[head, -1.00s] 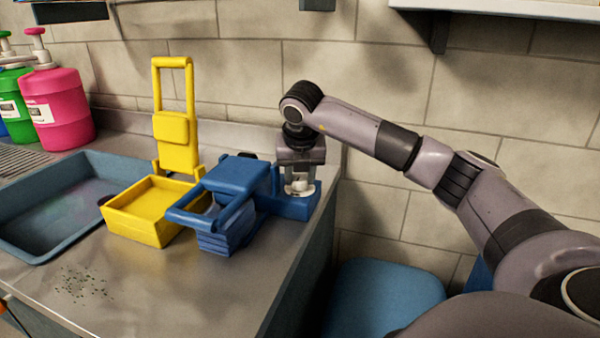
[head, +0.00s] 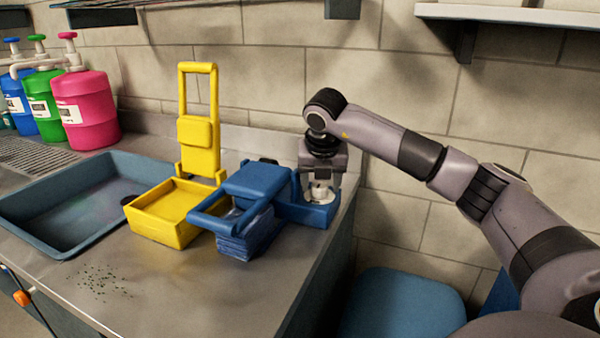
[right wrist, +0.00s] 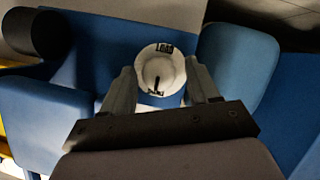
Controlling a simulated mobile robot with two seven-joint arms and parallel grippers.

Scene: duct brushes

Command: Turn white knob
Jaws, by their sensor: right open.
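The white knob (head: 320,194) sits on the blue device (head: 312,213) at the right end of the counter. In the right wrist view the round white knob (right wrist: 160,75) carries dark markings on its top. My right gripper (head: 321,186) points down over the knob, with its fingers apart. In the right wrist view the two fingers of my right gripper (right wrist: 161,90) stand on either side of the knob. A small gap shows at the left finger; contact at the right finger cannot be told. My left gripper is not in view.
A blue press with a handle (head: 240,205) stands left of the knob, close to a yellow one (head: 170,215). A blue-grey sink basin (head: 60,240) lies at left, with pink, green and blue bottles (head: 88,108) behind. The front counter is mostly clear, with dark specks.

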